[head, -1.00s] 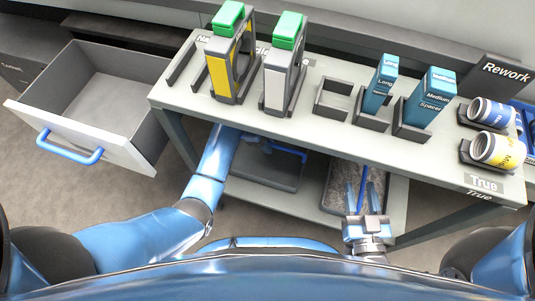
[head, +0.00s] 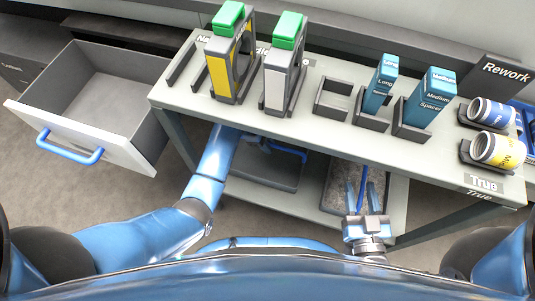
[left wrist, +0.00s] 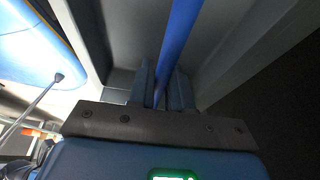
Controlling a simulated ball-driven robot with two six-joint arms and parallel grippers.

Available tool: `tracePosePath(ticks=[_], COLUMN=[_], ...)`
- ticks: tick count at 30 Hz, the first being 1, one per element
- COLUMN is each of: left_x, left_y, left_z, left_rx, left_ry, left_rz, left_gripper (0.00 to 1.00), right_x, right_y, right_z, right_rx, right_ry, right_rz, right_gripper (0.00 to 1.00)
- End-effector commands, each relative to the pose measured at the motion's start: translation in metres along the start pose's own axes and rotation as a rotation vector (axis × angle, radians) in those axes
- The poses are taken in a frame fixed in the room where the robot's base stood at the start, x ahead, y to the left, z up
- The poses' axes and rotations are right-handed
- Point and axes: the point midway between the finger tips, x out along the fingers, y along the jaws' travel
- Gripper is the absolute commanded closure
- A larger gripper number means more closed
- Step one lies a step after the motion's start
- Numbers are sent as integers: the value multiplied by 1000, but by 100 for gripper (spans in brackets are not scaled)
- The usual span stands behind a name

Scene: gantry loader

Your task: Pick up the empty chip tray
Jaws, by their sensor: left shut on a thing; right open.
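A dark, flat tray (head: 262,172) with a bare-looking floor lies on the lower shelf under the bench at centre left. Its blue handle (head: 290,152) shows just under the bench top. My left arm reaches under the bench there, and the bench top hides its jaws in the head view. In the left wrist view my left gripper (left wrist: 162,90) is shut on a blue bar (left wrist: 182,35), seemingly this handle. A second tray (head: 378,190) with grey speckled contents lies to the right. My right gripper (head: 360,192) is open, its fingers either side of that tray's blue handle (head: 363,177).
The bench top (head: 290,125) overhangs the shelf and carries holders, blue spacer boxes (head: 432,98) and cans (head: 497,150). An open, empty drawer (head: 105,85) stands at left. The floor (head: 70,195) in front of it is clear.

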Motion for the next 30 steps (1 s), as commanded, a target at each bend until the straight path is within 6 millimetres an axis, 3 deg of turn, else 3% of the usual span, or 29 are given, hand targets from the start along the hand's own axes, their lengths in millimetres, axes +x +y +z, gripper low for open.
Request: tracePosePath(ticks=[16,26,30], left_x=[-6,-38,-35], left_y=[0,-1,23], left_z=[-2,-16,-15], left_rx=[1,1,-2], left_ry=[0,1,1], left_rz=[-1,-4,1], left_gripper=[100,100,100], right_x=[0,-1,-1], right_y=[0,0,0], right_z=[-4,-27,-34], right_rx=[0,0,0], right_ry=[0,0,0], right_rz=[0,0,0], right_gripper=[55,55,55])
